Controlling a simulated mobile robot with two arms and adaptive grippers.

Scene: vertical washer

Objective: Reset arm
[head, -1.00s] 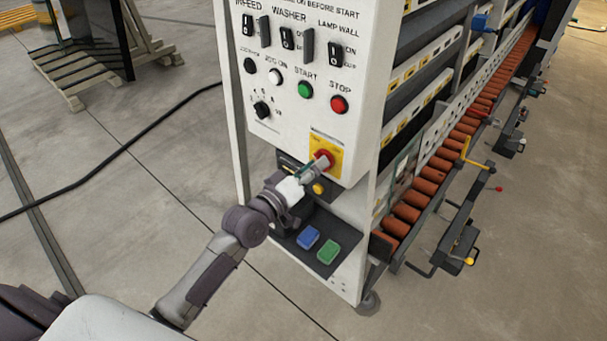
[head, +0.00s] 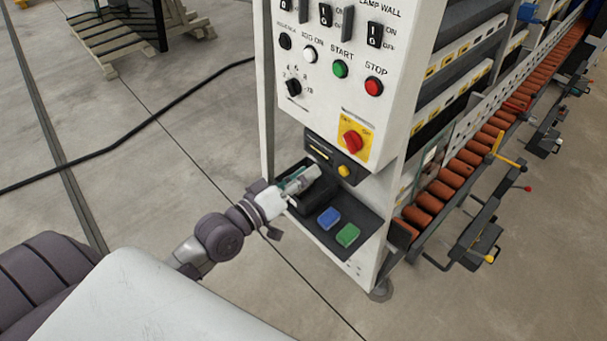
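My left gripper (head: 300,180) is in front of the washer control cabinet (head: 308,92), over the left part of its dark shelf. I see it from behind and the side, so I cannot tell whether its fingers are open or shut. No object shows in it. It is apart from the red rotary switch (head: 352,141) on its yellow plate, which is above and to the right. My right gripper is not in view.
A blue box (head: 328,218) and a green box (head: 347,235) sit on the dark shelf (head: 325,243). A yellow knob (head: 344,170) is above them. Orange rollers (head: 440,190) run along the right side. The floor at the left is open, with a black cable (head: 120,138) across it.

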